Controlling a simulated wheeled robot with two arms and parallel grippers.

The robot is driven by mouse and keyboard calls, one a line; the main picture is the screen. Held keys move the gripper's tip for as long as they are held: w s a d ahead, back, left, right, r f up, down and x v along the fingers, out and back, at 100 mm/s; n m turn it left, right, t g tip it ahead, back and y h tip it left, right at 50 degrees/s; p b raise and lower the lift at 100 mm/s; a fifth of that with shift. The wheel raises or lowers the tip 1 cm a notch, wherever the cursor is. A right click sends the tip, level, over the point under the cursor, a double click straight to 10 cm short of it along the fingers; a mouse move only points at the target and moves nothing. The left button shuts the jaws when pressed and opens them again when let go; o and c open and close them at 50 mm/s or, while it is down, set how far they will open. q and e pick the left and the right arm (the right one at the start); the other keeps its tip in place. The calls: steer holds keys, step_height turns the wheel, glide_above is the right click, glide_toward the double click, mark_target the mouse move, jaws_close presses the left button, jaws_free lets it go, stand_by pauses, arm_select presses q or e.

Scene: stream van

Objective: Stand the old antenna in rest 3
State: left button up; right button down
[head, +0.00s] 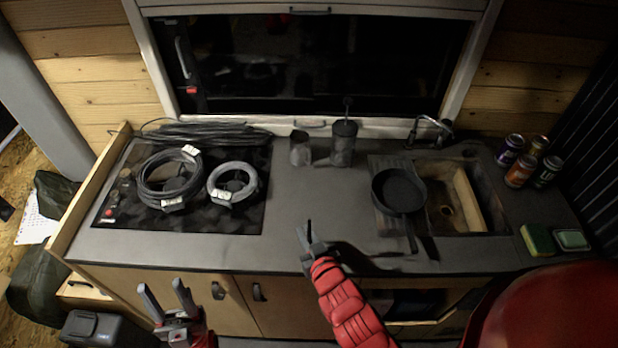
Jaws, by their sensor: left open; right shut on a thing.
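My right gripper (307,234) is at the front edge of the grey counter (275,215), near its middle, with its fingers pointing up and away. It is shut on a thin dark thing that barely shows between the fingers. I cannot tell whether this is the old antenna. My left gripper (165,297) is open and empty, low in front of the cabinet doors at the left. No antenna can be made out for certain elsewhere. No numbered rest can be made out, so I cannot place rest 3.
Coiled cables (170,180) lie on the black hob at left. A pan (399,191) sits beside the sink (466,200). Cans (520,171) and sponges (538,239) are at right. The middle counter is clear.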

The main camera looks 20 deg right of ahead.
steer(key=w+d+b, duration=0.1)
steer(key=w+b, duration=0.2)
steer(key=w+d+f+b, duration=0.1)
steer(key=w+d+b, duration=0.1)
steer(key=w+b, duration=0.1)
steer(key=w+d+b, duration=0.1)
steer(key=w+b, duration=0.2)
steer(key=b, duration=0.2)
steer(key=shift+w+d+f, duration=0.1)
steer(key=shift+d+f, duration=0.1)
steer(key=shift+d, duration=0.2)
steer(key=w, duration=0.1)
steer(key=w+d, duration=0.1)
steer(key=w+r+p, duration=0.1)
steer(key=shift+d, duration=0.25)
steer(key=shift+w+d, duration=0.15)
steer(key=shift+w, duration=0.15)
steer(key=shift+w+d+f+p, duration=0.2)
steer(key=shift+w+d+p, duration=0.2)
steer(key=shift+w, duration=0.2)
step_height(320, 180, down, 3)
steer(key=shift+s+a+r+p, duration=0.1)
steer(key=shift+p, duration=0.6)
steer(key=shift+f, duration=0.3)
steer(key=shift+f, duration=0.1)
